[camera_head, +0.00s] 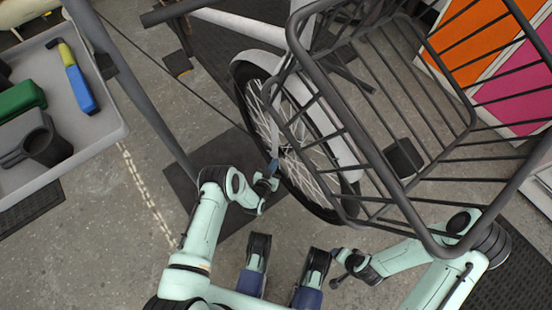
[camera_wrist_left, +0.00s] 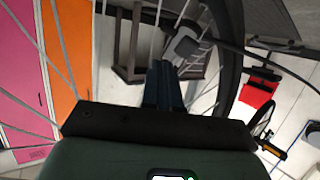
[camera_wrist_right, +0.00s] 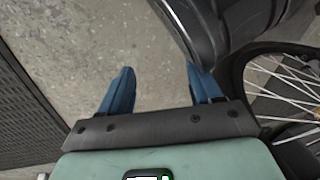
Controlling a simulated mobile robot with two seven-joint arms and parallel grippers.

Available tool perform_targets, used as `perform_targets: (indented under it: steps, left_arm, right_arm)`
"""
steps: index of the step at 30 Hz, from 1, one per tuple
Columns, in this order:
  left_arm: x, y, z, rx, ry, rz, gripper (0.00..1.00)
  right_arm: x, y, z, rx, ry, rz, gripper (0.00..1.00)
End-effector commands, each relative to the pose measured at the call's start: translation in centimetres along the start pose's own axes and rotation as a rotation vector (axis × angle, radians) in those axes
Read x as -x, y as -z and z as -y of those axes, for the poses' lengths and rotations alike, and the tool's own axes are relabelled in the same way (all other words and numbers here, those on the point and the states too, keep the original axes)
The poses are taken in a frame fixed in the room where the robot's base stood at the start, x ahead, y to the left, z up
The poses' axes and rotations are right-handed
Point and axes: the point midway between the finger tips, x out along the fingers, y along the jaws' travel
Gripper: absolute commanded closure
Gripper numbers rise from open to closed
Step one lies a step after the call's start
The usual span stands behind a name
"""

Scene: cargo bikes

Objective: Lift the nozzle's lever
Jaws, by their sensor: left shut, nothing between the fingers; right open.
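The nozzle (camera_wrist_left: 186,46) appears in the left wrist view as a small grey piece among the wheel spokes, with a dark hose running right from it. I cannot tell its lever's position. My left gripper (camera_head: 272,168) is at the front wheel (camera_head: 325,210) in the head view. Its blue fingers (camera_wrist_left: 163,75) are shut and empty, with their tips just below the nozzle; I cannot tell whether they touch it. My right gripper (camera_head: 337,268) is open and empty, low beneath the basket. Its spread fingers also show in the right wrist view (camera_wrist_right: 160,72).
The black wire basket (camera_head: 355,130) overhangs the wheel and my right arm. A grey tray (camera_head: 105,135) at left holds a blue and yellow tool (camera_head: 78,78), a green item (camera_head: 20,98) and a dark cup (camera_head: 47,145). Orange and pink panels (camera_head: 480,45) stand at upper right.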

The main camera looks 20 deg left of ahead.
Motion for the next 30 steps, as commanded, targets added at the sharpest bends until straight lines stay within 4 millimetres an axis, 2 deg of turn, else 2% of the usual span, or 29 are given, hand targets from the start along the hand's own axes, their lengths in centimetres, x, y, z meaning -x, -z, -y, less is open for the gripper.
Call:
perform_targets:
  steps: [21, 30]
  left_arm:
    - [0.5, 1.5, 0.0, 0.000, 0.000, 0.000, 1.00]
    - [0.5, 1.6, 0.0, 0.000, 0.000, 0.000, 1.00]
  right_arm:
    - [1.5, 1.9, 1.6, 0.016, 0.029, -0.064, 0.36]
    - [1.6, 2.2, 1.8, 0.017, 0.031, -0.072, 0.36]
